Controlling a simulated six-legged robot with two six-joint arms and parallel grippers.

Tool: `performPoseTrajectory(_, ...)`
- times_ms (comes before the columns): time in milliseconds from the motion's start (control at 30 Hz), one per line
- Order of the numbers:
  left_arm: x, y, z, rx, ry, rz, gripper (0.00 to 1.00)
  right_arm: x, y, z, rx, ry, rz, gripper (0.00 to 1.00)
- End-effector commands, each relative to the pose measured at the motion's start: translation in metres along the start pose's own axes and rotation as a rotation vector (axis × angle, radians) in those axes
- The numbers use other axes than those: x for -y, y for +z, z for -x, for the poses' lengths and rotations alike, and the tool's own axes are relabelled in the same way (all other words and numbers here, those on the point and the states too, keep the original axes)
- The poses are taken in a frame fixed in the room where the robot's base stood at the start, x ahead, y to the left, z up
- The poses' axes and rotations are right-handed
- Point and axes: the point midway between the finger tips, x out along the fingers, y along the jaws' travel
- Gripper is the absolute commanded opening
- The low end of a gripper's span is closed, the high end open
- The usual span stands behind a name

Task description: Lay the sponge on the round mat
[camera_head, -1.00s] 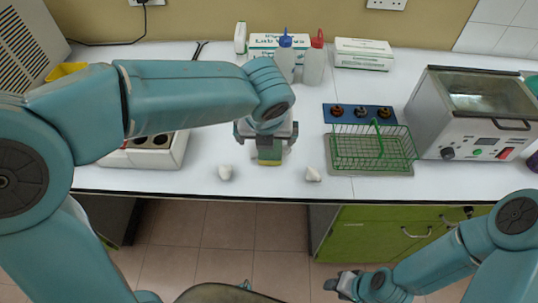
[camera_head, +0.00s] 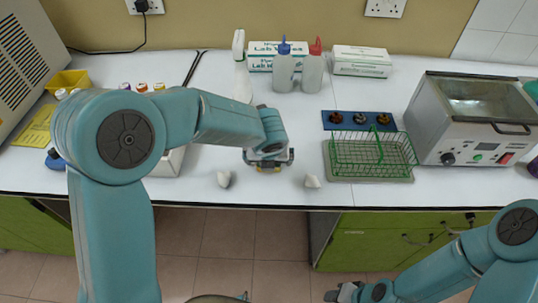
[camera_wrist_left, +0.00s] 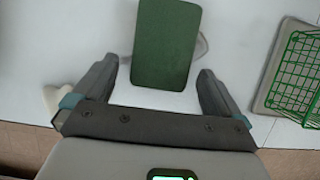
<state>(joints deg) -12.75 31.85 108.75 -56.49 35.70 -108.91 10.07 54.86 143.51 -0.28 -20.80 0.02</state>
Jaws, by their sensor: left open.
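The sponge (camera_wrist_left: 166,45), a dark green block, lies ahead of my left gripper (camera_wrist_left: 155,70) in the left wrist view. The open fingers stand apart on either side of its near end, with gaps between. A pale rounded edge (camera_wrist_left: 203,46) shows from under the sponge's right side; it may be the round mat, but most of it is hidden. In the head view my left gripper (camera_head: 268,164) is over the bench near the front edge and hides most of the sponge. My right gripper (camera_head: 343,293) is low at the bottom edge; its jaws are unclear.
A green wire basket (camera_head: 372,150) stands to the right, beside a metal bath (camera_head: 470,125).

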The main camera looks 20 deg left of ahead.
Motion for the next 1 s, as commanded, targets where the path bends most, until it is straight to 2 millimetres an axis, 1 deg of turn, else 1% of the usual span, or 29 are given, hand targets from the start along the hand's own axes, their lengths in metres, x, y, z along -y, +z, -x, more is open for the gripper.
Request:
performPoseTrajectory(33, -0.0004, -0.0009, -0.0078, -0.002, 0.001, -0.001, 0.99, -0.0005, 0.0, -0.0013, 0.0, 0.0, 0.0, 0.43)
performPoseTrajectory(100, -0.0005, -0.0013, -0.0125, -0.001, 0.001, 0.0, 0.99, -0.0006, 0.0, -0.0015, 0.0, 0.0, 0.0, 0.43)
performPoseTrajectory(333, -0.0001, -0.0009, -0.0138, 0.0, -0.001, 0.0, 0.99, -0.0005, 0.0, -0.0014, 0.0, 0.0, 0.0, 0.43)
performPoseTrajectory(367, -0.0001, -0.001, -0.0138, 0.0, -0.001, 0.0, 0.96, -0.0005, 0.0, -0.0014, 0.0, 0.0, 0.0, 0.43)
performPoseTrajectory(400, -0.0001, -0.001, -0.0138, 0.0, -0.001, 0.0, 0.83, -0.0005, 0.0, -0.0014, 0.0, 0.0, 0.0, 0.43)
performPoseTrajectory(467, -0.0001, -0.001, -0.0137, 0.0, -0.001, 0.0, 0.63, -0.0005, 0.0, -0.0014, 0.0, 0.0, 0.0, 0.43)
performPoseTrajectory(500, -0.0001, -0.001, -0.0137, 0.0, -0.001, 0.0, 0.5, -0.0005, 0.0, -0.0014, 0.0, 0.0, 0.0, 0.43)
performPoseTrajectory(533, -0.0001, -0.001, -0.0137, 0.0, -0.001, 0.0, 0.44, -0.0005, 0.0, -0.0014, 0.0, 0.0, 0.0, 0.43)
performPoseTrajectory(667, -0.0001, -0.0011, -0.0137, 0.0, -0.001, 0.0, 0.44, -0.0005, 0.0, -0.0014, 0.0, 0.0, 0.0, 0.43)
performPoseTrajectory(700, -0.0001, -0.001, -0.0137, 0.0, -0.001, 0.0, 0.39, -0.0005, 0.0, -0.0014, 0.0, 0.0, 0.0, 0.43)
performPoseTrajectory(867, -0.0001, -0.001, -0.0135, 0.0, 0.0, 0.0, 0.38, -0.0005, 0.0, -0.0013, 0.0, 0.0, 0.0, 0.43)
performPoseTrajectory(1000, -0.0002, 0.0019, -0.0076, 0.001, 0.0, -0.001, 0.38, 0.0002, 0.0, 0.0005, 0.0, 0.0, 0.0, 0.43)
